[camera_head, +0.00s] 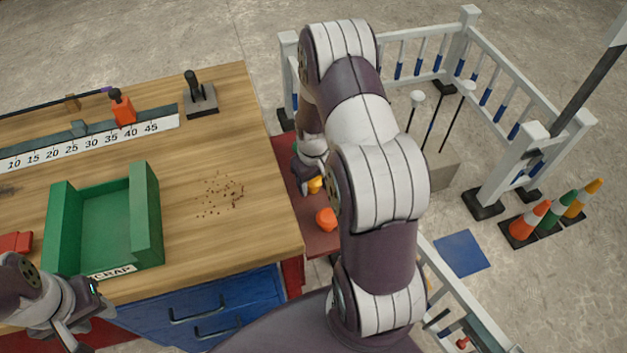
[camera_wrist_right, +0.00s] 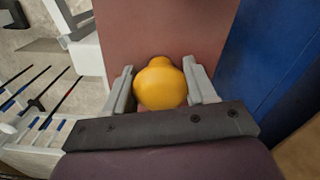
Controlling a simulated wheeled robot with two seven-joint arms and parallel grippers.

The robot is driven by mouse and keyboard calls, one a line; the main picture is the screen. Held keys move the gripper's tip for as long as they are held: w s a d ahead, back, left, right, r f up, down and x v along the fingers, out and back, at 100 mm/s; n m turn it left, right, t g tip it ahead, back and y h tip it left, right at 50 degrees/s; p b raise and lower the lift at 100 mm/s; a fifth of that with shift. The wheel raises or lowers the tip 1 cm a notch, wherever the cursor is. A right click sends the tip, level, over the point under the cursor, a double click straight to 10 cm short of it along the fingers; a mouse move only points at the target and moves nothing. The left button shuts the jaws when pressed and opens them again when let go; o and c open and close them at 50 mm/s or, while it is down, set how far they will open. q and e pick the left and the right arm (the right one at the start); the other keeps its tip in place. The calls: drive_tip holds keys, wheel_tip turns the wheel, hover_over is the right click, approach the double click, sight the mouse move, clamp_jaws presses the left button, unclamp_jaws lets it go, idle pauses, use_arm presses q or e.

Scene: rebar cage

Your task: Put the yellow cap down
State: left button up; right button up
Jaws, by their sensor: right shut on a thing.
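The yellow cap (camera_wrist_right: 160,84) sits between the two fingers of my right gripper (camera_wrist_right: 162,86), which is shut on it. In the head view the yellow cap (camera_head: 315,185) shows small beside my right arm, over a dark red surface (camera_head: 290,160) by the table's right edge. I cannot tell whether the cap touches that surface. An orange cap (camera_head: 326,219) lies on the same red surface, nearer to me.
The wooden table (camera_head: 225,130) holds a green scrap tray (camera_head: 145,215), a scale strip (camera_head: 90,142), a black-handled tool (camera_head: 198,95) and brown crumbs (camera_head: 222,195). A white railing (camera_head: 490,65) encloses rods at the right. Small cones (camera_head: 555,210) stand beyond it.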

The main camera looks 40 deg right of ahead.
drive_tip(key=shift+f, duration=0.15)
drive_tip(key=o, duration=1)
drive_tip(key=shift+r, duration=0.45)
wheel_tip(320, 180, up, 12)
drive_tip(key=shift+f+p, duration=0.25)
drive_tip(key=shift+p, duration=0.55)
